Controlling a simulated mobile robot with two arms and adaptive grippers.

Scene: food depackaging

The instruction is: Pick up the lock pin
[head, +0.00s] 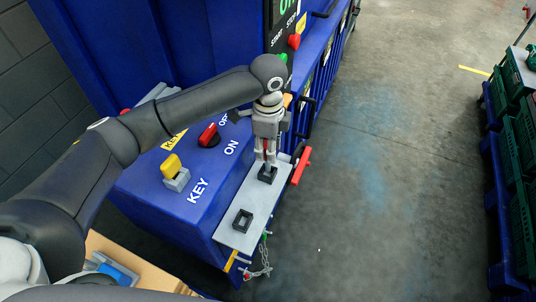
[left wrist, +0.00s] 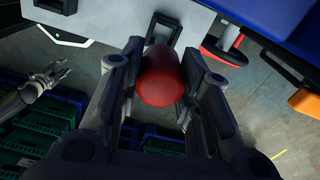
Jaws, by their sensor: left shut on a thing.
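The lock pin shows as a rounded red top (left wrist: 162,78) between the fingers of my left gripper (left wrist: 162,90) in the left wrist view. In the head view my left gripper (head: 266,152) points down over the grey plate on the blue machine and is shut on the pin, whose red part (head: 267,146) shows narrowly between the fingers. The fingertips are just above or at a black square socket (head: 268,175); the pin's lower end is hidden. My right gripper (left wrist: 54,75) appears at the left of the left wrist view, empty, with its fingers apart.
A second black square socket (head: 243,219) sits nearer on the grey plate (head: 229,237). A red handle (head: 301,166) is at the plate's right edge, and a chain (head: 262,266) hangs at its front. A yellow key (head: 171,165) and red switch (head: 208,135) stand left.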

